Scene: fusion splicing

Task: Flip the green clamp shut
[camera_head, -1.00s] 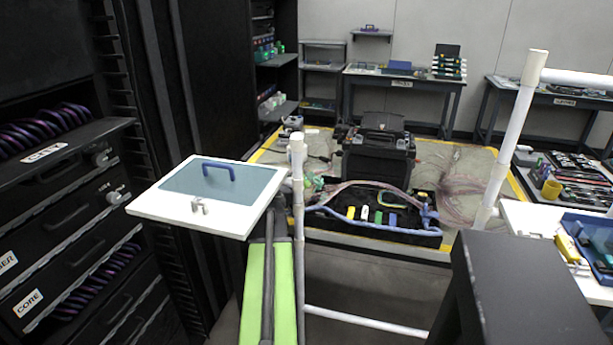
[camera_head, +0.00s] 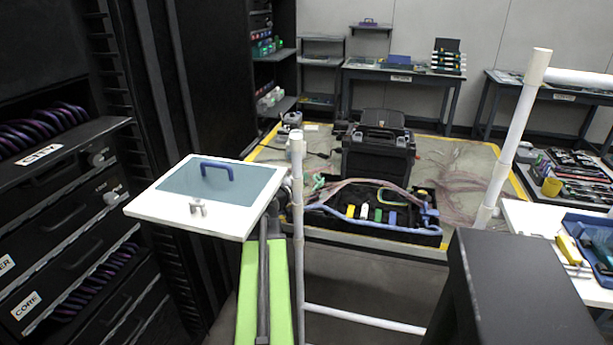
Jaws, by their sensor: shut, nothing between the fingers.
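I cannot pick out a green clamp with certainty. A small green piece (camera_head: 378,215) stands in a row with yellow, white and blue pieces in the black tray in front of the black case (camera_head: 378,155). I cannot make out my gripper's fingers. The white panel (camera_head: 150,208) and the white post (camera_head: 298,220) cover part of the view.
The panel carries a teal window and a blue handle (camera_head: 217,170). White rails (camera_head: 370,321) cross the middle foreground. Dark cabinets (camera_head: 60,215) stand at left. A black block (camera_head: 520,290) fills the lower right. A white table with a blue tray (camera_head: 590,235) is at right.

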